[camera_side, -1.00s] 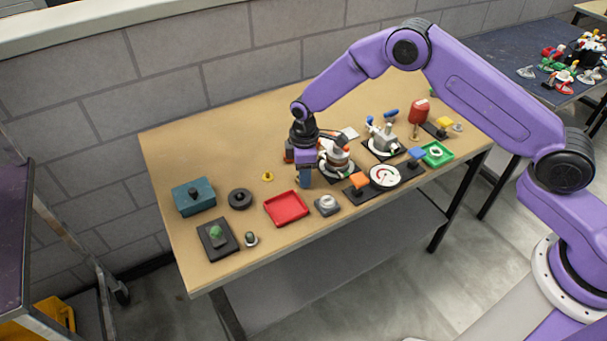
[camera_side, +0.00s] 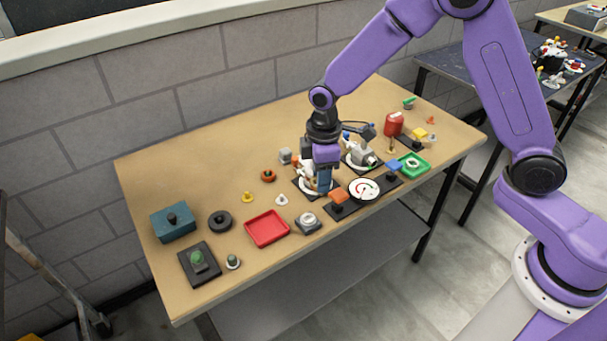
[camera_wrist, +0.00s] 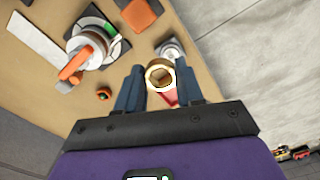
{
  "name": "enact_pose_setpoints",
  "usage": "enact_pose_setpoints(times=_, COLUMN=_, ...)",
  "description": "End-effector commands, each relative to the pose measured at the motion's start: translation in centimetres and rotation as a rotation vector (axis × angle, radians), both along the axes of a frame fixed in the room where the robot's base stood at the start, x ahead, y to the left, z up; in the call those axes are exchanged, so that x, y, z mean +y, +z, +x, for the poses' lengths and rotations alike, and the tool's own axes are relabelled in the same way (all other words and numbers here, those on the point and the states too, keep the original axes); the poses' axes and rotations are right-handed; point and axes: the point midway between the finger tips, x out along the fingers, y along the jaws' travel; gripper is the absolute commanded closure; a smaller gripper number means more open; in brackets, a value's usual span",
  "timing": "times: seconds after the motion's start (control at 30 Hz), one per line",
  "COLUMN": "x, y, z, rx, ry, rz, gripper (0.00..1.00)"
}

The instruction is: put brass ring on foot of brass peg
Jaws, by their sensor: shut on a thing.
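My gripper (camera_wrist: 160,88) is shut on a brass ring (camera_wrist: 152,67), which sits between the two dark blue fingers in the wrist view. In the side view my gripper (camera_side: 323,190) points down in front of a white round base on a black plate, and the ring cannot be made out there. A thin upright brass-coloured piece (camera_side: 391,147), which looks like the brass peg, stands beside the red canister, to the right of my gripper. Its foot is too small to make out, and I see no ring around it.
The white round base (camera_side: 304,187) and a grey device (camera_side: 361,153) stand close to my gripper. A dial (camera_side: 364,189), green tray (camera_side: 414,165) and red canister (camera_side: 394,123) lie to the right. A red tray (camera_side: 267,229) lies left. The table's back left is clear.

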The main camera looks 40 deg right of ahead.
Motion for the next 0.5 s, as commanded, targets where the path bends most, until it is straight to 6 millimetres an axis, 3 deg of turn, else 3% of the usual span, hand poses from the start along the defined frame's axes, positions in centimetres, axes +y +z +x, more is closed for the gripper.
enact_pose_setpoints(times=0.2, x=-0.8, y=1.1, z=-2.2, rx=-0.002, ry=0.001, rz=0.001, gripper=0.94)
enact_pose_setpoints(times=0.37, x=-1.1, y=1.8, z=-2.8, rx=-0.003, ry=0.000, rz=0.002, gripper=0.94)
enact_pose_setpoints(times=0.5, x=-1.1, y=3.7, z=-2.8, rx=-0.006, ry=0.000, rz=0.004, gripper=0.94)
